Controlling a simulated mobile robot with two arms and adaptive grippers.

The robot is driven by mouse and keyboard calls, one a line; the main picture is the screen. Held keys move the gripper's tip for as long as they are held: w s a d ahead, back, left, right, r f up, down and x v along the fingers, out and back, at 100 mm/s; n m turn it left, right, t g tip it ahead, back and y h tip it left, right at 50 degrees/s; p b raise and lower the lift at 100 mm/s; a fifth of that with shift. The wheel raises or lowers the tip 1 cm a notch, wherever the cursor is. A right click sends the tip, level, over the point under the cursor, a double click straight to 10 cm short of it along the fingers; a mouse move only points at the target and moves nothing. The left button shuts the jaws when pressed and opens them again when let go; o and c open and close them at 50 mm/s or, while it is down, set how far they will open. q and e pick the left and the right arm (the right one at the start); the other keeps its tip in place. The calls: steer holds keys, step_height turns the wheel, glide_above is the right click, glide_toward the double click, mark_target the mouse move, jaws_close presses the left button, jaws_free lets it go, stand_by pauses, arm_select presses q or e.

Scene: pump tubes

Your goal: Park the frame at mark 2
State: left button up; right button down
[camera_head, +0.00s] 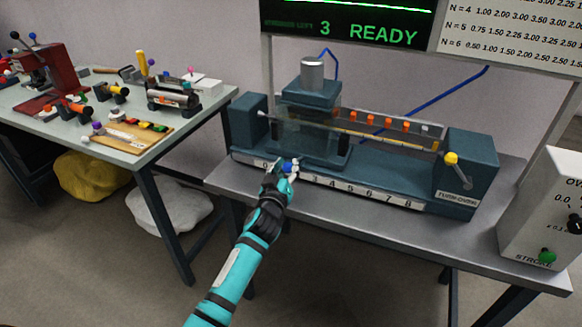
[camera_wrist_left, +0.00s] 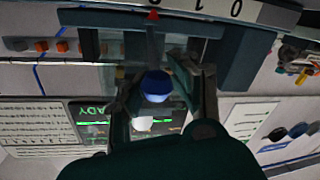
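The frame (camera_head: 312,117) is a blue carriage with a silver cylinder on top, standing upright toward the left of the bench machine. A numbered scale strip (camera_head: 340,187) runs along the machine's front; the gripper covers part of its low numbers. In the left wrist view, a red pointer (camera_wrist_left: 153,15) lies left of the numeral 1; the numeral beside it is cut off. My left gripper (camera_head: 289,168) is at the frame's blue knob (camera_wrist_left: 157,85). In the wrist view its fingers stand either side of the knob, with gaps visible. My right gripper is out of view.
The machine's end block (camera_head: 467,172), with a yellow-knobbed crank (camera_head: 451,158), stands at the right. Orange blocks (camera_head: 389,123) line the back rail. A white control box (camera_head: 548,215) is at the far right. The left table (camera_head: 185,123) holds several tools. The screen (camera_head: 345,22) reads "3 READY".

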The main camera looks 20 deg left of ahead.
arm_select(q)
steer(key=o, duration=0.5)
steer(key=shift+s+a, duration=0.2)
steer(key=shift+a, duration=0.05)
steer(key=shift+w+d, duration=0.1)
steer(key=shift+s+d, duration=0.15)
steer(key=shift+s, duration=0.35)
steer(key=s, duration=0.7)
steer(key=s+d, duration=0.1)
steer(key=s, duration=0.3)
steer(key=s+d+f+m+g+h, duration=0.1)
steer(key=s+f+m+g, duration=0.2)
steer(key=f, duration=0.9)
steer(key=s+d+f+g, duration=0.2)
steer(key=s+f, duration=0.3)
steer(key=f, duration=0.7)
steer(key=s+d+f+m+g+h, duration=0.1)
steer(key=s+f+m+g, duration=0.3)
steer(key=f, duration=0.8)
steer(key=s+a+f+g, duration=0.1)
steer(key=s+f, duration=0.5)
steer(key=s, duration=0.6)
steer(key=s+a+f+m+g, duration=0.1)
steer(key=s+f+g, duration=0.3)
steer(key=s+f, duration=0.3)
steer(key=s+f+g+p, duration=0.1)
steer(key=s+f, duration=0.5)
steer(key=s, duration=1.2)
steer(key=shift+a+f+g, duration=0.4)
steer(key=shift+g, duration=0.5)
